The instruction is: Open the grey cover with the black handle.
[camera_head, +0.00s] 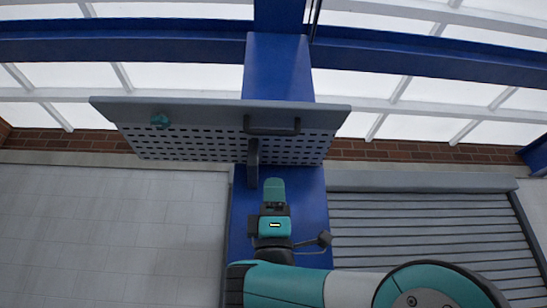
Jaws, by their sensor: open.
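The grey cover (200,112) is a wide panel with a perforated face, set across a blue column in the middle of the head view. Its black handle (272,128) sits on the upper edge, right of centre. A small teal knob (160,121) is on its left part. My gripper (273,187) is teal and black, below the handle in the picture and apart from it. It is open, with nothing seen between its fingers; the gap between them is hard to make out.
The blue column (278,70) runs up behind the cover to blue beams (120,45). A slatted grey shutter (430,230) lies at lower right, and pale tiled surface (110,225) at lower left. Bright windows fill the back. Space left of my arm looks clear.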

